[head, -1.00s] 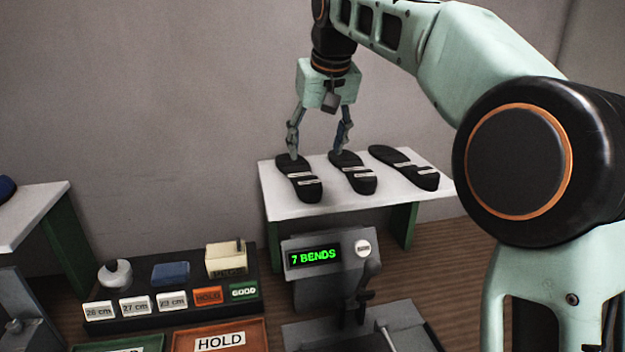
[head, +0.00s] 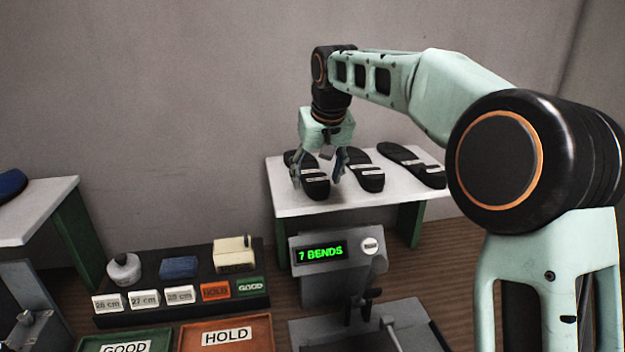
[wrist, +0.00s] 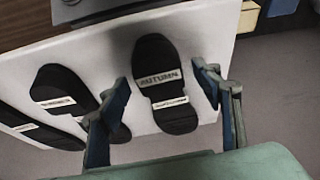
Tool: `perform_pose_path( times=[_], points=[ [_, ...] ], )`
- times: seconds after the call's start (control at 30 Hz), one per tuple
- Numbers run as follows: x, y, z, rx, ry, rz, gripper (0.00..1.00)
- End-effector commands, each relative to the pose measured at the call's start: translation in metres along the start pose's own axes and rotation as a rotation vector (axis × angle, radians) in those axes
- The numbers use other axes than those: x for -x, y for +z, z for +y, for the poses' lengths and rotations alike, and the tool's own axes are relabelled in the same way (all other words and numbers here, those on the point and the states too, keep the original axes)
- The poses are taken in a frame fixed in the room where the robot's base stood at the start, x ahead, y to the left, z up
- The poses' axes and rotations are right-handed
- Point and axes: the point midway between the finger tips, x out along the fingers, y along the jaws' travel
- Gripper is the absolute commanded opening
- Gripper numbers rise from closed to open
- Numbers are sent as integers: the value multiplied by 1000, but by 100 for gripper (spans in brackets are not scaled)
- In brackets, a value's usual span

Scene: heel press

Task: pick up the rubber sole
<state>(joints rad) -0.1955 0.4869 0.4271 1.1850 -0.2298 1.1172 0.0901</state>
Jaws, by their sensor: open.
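Three black rubber soles with white label strips lie on a white table. The leftmost sole (head: 316,190) is under my gripper (head: 317,176). In the wrist view this sole (wrist: 152,52) has a strip reading "AUTUMN" and lies between the two fingers of my open gripper (wrist: 163,86). The fingers stand apart on either side of it; neither visibly touches it. The middle sole (head: 367,172) and the right sole (head: 412,166) lie to the right in the head view. My gripper partly hides the left sole there.
The white table (head: 300,208) has green legs. In front stands a grey device with a "7 BENDS" display (head: 320,253). A black rack (head: 205,290) with size labels is at left, above an orange HOLD tray (head: 250,344) and a green GOOD tray (head: 160,340).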

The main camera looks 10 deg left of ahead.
Motion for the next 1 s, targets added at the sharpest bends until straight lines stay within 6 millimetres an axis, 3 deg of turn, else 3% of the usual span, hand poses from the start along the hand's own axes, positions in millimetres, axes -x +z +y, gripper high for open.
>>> perform_pose_path(
  times=[0.07,0.57,0.83,1.0],
  points=[
    [0,0,0,0,0,0,59],
    [1,-1,0,0,0,2,5],
    [3,-2,0,0,0,3,5],
    [15,-7,0,0,1,4,5]
  ],
)
